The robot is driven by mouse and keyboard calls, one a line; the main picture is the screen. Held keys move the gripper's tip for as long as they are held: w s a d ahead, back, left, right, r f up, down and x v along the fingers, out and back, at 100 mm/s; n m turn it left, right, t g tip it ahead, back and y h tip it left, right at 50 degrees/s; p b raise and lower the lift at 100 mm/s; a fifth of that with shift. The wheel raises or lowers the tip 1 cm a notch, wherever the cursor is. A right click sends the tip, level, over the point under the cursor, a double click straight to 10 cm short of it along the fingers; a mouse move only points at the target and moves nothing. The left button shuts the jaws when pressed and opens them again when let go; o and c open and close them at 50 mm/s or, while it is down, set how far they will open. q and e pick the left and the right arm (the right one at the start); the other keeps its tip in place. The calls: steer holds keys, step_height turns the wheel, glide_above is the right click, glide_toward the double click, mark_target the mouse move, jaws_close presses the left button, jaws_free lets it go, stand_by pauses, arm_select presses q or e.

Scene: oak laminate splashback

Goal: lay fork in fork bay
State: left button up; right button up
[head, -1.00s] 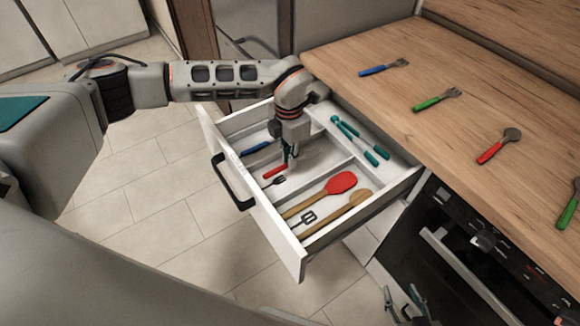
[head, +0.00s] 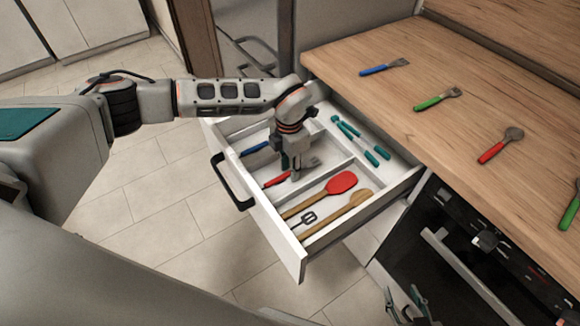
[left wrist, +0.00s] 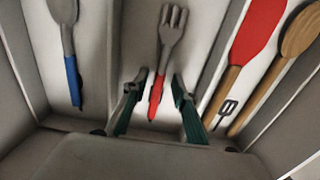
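The fork (head: 276,181) has a red handle and grey tines. It lies in the drawer's middle long compartment, the fork bay (left wrist: 139,45). In the left wrist view the fork (left wrist: 171,38) appears flat on the bay floor, tines away from me. My left gripper (head: 295,176) is down in this bay. In the left wrist view my left gripper (left wrist: 157,82) is open, one finger on each side of the red handle, with gaps showing. My right gripper (head: 404,294) is at the bottom edge, far from the drawer, its fingers apart and empty.
The open drawer (head: 273,228) also holds a blue-handled utensil (left wrist: 72,80), a red spatula (head: 341,182), a wooden spoon (head: 359,197), a small dark turner (head: 308,218) and teal tongs (head: 360,137). More utensils lie on the wooden counter (head: 400,135). Dividers flank the bay.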

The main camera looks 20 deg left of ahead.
mark_target(289, 172)
arm_select(q)
step_height(289, 172, up, 12)
steer(key=shift+r+p, duration=0.2)
steer(key=shift+p, duration=0.2)
steer(key=shift+a, duration=0.15)
stand_by(0.6)
